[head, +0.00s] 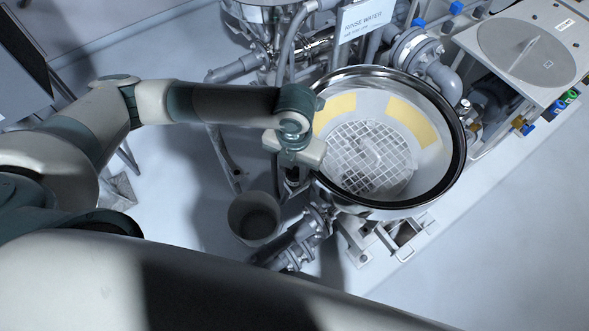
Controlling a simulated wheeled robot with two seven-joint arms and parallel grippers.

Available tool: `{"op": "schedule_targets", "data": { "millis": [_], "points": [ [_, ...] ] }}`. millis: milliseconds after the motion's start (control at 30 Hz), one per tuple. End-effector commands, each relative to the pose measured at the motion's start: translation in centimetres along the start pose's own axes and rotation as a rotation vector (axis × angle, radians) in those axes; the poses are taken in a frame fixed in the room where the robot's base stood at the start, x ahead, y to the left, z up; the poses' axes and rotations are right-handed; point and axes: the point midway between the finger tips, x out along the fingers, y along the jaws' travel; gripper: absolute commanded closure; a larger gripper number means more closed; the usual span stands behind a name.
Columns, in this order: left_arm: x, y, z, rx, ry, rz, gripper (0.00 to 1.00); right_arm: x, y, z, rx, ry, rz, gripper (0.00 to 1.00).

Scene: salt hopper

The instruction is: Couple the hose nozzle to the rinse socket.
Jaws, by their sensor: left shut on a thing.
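My left gripper (296,155) is at the left rim of the round steel hopper, seen from above. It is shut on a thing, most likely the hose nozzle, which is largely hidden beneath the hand. A dark part (292,178) shows just below the gripper, beside the hopper's outer wall. I cannot make out the rinse socket, nor whether the nozzle touches it. My right gripper is not in view.
The hopper (463,150) is open, with a white grid (370,160) and yellow patches inside. A grey bucket (240,205) stands on the floor. A panel box (525,45) is at the right. The left floor is fairly clear.

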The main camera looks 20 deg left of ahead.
Motion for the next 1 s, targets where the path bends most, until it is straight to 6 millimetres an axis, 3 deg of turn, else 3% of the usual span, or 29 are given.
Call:
{"op": "schedule_targets", "data": {
  "millis": [700, 733, 800, 1000],
  "points": [
    [1.01, -0.03, -0.03, 0.001, 0.001, -0.001, 1.00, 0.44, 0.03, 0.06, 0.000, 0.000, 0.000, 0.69],
    [1.01, -0.03, -0.03, 0.001, 0.001, -0.001, 0.68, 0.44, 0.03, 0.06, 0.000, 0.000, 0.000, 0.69],
    [1.00, -0.03, -0.03, 0.001, 0.000, -0.001, 0.52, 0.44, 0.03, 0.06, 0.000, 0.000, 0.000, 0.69],
    [1.00, -0.02, -0.02, 0.001, 0.000, -0.001, 0.51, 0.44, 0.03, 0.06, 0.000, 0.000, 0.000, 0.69]
  ]
}}
